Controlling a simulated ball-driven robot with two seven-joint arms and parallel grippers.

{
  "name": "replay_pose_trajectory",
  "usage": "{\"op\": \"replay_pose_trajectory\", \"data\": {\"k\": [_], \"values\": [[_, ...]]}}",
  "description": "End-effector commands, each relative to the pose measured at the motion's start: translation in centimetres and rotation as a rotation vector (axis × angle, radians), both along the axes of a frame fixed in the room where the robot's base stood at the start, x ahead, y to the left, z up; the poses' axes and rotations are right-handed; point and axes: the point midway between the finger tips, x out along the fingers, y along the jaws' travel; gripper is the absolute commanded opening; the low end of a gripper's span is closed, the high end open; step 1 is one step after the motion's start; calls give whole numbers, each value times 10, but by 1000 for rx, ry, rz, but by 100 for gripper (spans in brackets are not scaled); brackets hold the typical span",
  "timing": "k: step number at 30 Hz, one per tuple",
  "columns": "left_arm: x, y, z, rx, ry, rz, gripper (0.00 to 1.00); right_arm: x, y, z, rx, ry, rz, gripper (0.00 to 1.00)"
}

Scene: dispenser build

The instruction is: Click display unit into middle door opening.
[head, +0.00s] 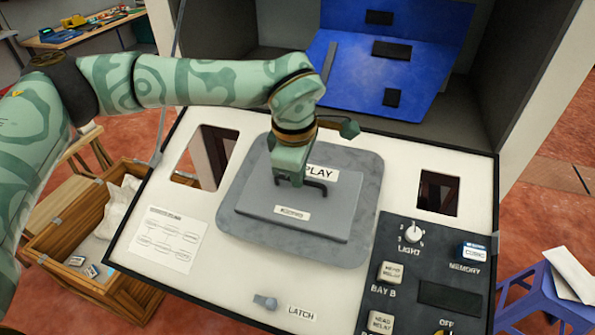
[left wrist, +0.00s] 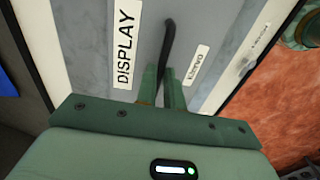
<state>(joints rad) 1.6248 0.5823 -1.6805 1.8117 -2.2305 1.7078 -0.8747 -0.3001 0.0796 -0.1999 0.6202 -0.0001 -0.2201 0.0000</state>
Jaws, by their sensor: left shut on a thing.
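The display unit (head: 330,222) is a flat grey box with a DISPLAY label and a dark handle (head: 318,188). It lies over the middle of the white door panel (head: 215,245), on a mottled grey rounded surround (head: 365,185). My left gripper (head: 290,182) is shut on the handle from above. In the left wrist view the gripper fingers (left wrist: 163,90) straddle the handle (left wrist: 168,40), between the DISPLAY label and a smaller label. The middle opening itself is hidden under the unit, and I cannot tell whether the unit is fully seated. My right gripper is out of view.
Open cut-outs flank the unit at left (head: 208,155) and right (head: 438,193). A latch knob (head: 265,302) is below it. A dark control panel (head: 430,270) is at lower right. A wooden crate (head: 95,245) stands left, a blue stool (head: 540,300) right.

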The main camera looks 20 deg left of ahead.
Motion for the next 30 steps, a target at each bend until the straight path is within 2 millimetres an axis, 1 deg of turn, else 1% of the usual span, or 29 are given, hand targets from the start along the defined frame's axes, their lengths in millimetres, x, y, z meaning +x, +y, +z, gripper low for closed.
{"op": "replay_pose_trajectory", "data": {"k": [1,30], "values": [[4,0,2,-4,-14,0,0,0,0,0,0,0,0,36],[9,0,-7,-4,-19,1,0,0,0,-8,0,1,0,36]]}}
